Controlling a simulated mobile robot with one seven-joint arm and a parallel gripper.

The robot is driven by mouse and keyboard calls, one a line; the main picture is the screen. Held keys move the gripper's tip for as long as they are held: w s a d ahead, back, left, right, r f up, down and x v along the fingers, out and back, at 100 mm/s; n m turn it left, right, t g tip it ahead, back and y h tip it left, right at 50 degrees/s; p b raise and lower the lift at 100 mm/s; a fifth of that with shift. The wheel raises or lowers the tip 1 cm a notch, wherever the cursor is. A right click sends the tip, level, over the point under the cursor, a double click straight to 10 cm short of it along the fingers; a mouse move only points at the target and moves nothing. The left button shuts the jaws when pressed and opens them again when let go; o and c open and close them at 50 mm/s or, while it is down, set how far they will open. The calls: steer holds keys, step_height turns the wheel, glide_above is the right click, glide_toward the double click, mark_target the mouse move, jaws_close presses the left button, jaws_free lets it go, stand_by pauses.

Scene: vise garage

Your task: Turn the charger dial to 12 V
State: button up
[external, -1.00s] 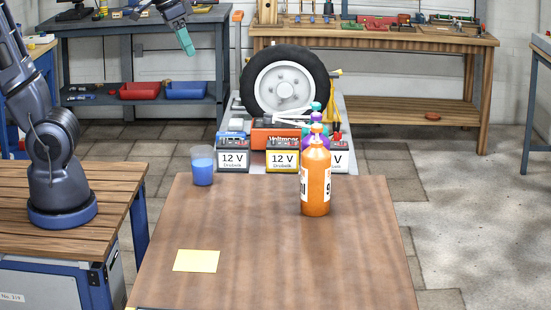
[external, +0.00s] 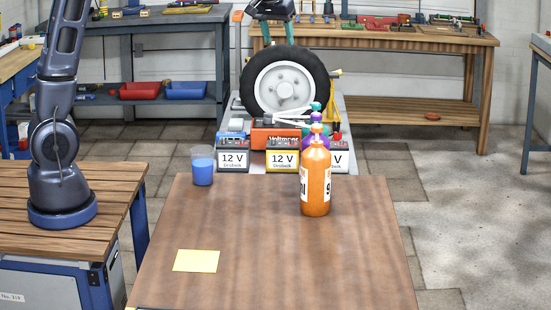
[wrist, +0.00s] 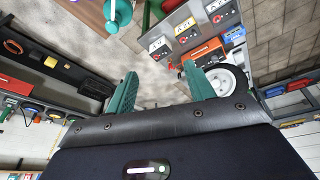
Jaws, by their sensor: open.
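No dial with readable settings can be made out in either view, and I cannot tell which unit is the charger. An orange-red box (external: 276,138) with partly readable "Volt..." lettering sits behind the batteries, in front of the wheel. It also shows in the wrist view (wrist: 207,52). A small blue unit (external: 232,137) lies left of it. My gripper (external: 276,38) is at the top of the external view, above and behind these units in the picture, fingers pointing down. In the wrist view its two teal fingers (wrist: 160,70) are spread apart with nothing between them.
Orange bottle (external: 316,185), blue cup (external: 202,171) and yellow note (external: 196,261) are on the front table. The table's middle is clear.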

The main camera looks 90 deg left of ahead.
steer(key=w+a+f+n+g, duration=0.1)
steer(key=a+f+n, duration=0.15)
steer(key=a, duration=0.45)
steer(key=w+a+f+n, duration=0.1)
steer(key=w+a+f, duration=0.1)
steer(key=a+f, duration=0.3)
steer(key=n+g+y, duration=0.1)
steer(key=n+g, duration=0.2)
steer(key=n, duration=0.3)
glide_toward(268, 118)
steer(key=shift+t, duration=0.3)
steer(key=x, duration=0.6)
steer(key=a+x, duration=0.1)
steer(key=x, duration=0.2)
steer(key=shift+s+r, duration=0.15)
steer(key=shift+r, duration=0.1)
steer(key=c, duration=1)
